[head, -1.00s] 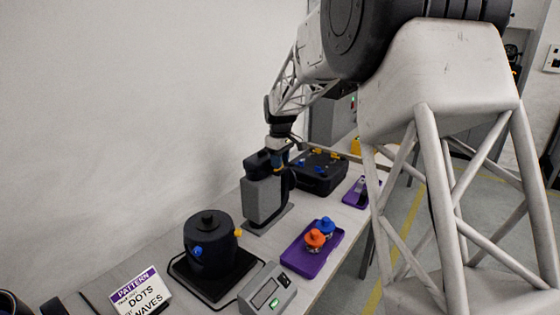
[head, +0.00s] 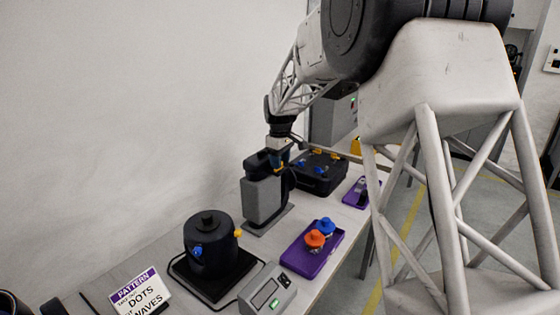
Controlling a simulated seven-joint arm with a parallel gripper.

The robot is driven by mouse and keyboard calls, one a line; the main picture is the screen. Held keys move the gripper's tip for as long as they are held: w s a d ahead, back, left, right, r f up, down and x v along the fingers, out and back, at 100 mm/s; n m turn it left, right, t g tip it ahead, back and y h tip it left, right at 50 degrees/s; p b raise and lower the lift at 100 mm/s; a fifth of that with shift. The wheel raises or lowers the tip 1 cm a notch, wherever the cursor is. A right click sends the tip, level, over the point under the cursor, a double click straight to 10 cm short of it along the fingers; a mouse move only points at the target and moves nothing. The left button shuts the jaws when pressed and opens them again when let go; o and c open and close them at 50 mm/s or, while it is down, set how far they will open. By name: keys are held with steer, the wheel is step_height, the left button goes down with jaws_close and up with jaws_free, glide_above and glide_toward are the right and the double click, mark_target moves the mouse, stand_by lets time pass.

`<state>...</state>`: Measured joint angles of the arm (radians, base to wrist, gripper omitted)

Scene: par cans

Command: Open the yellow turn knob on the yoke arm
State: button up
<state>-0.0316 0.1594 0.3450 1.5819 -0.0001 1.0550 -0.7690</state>
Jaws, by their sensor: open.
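A black round can-shaped lamp (head: 211,243) stands on a dark square base. It has a yellow knob (head: 238,233) on its right side and a blue knob (head: 197,251) facing me. My gripper (head: 281,168) points down at the far side of a grey and black upright unit (head: 263,198), well behind the round lamp. A small yellow spot shows at the gripper, too small to tell what it is. The jaws are open, but the fingertips are partly hidden by the unit. I cannot tell whether they touch anything.
A purple tray (head: 311,260) holds an orange piece (head: 315,238) and a blue piece (head: 326,226). A black case (head: 320,180) with yellow and blue knobs stands behind. A grey control box (head: 267,292) and a pattern card (head: 140,293) are in front.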

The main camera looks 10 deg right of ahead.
steer(key=shift+r, duration=3.9)
steer(key=shift+s, duration=0.1)
steer(key=s+d+r+m+t, duration=0.1)
steer(key=s+r+m, duration=0.15)
steer(key=s, duration=1.05)
steer(key=s+d+r+m, duration=0.1)
steer(key=s+r+m, duration=0.15)
steer(key=s, duration=1.05)
steer(key=s+f+m, duration=0.2)
steer(key=s+f, duration=0.1)
steer(key=s, duration=1)
steer(key=s+d+f+m+t, duration=0.1)
steer(key=s+f, duration=0.3)
steer(key=s, duration=1)
steer(key=shift+f+m+t, duration=0.3)
steer(key=shift+m, duration=0.4)
